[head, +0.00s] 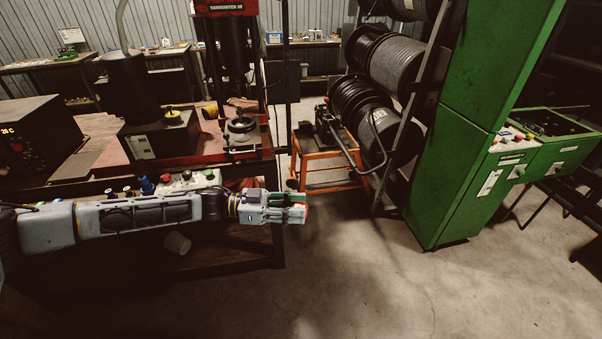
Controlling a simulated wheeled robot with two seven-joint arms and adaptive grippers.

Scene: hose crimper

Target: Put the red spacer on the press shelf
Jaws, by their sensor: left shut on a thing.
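My left arm reaches in from the left, and my left gripper (297,207) is out over the floor, just past the right end of the workbench. It is shut on a small red thing, likely the red spacer (307,208); only a sliver shows at the fingertips and the fingers hide the rest. The red-topped press (225,8) stands behind and to the left of the gripper. A flat surface with a round metal part (241,126) on it is at the press's base; I cannot tell whether this is the press shelf. My right gripper is not in view.
A button panel (188,181) sits on the bench edge just behind my left arm. An orange stand (325,168) is beyond the gripper. Hose reels (400,65) and a green cabinet (455,170) stand to the right. The concrete floor (400,290) in front is clear.

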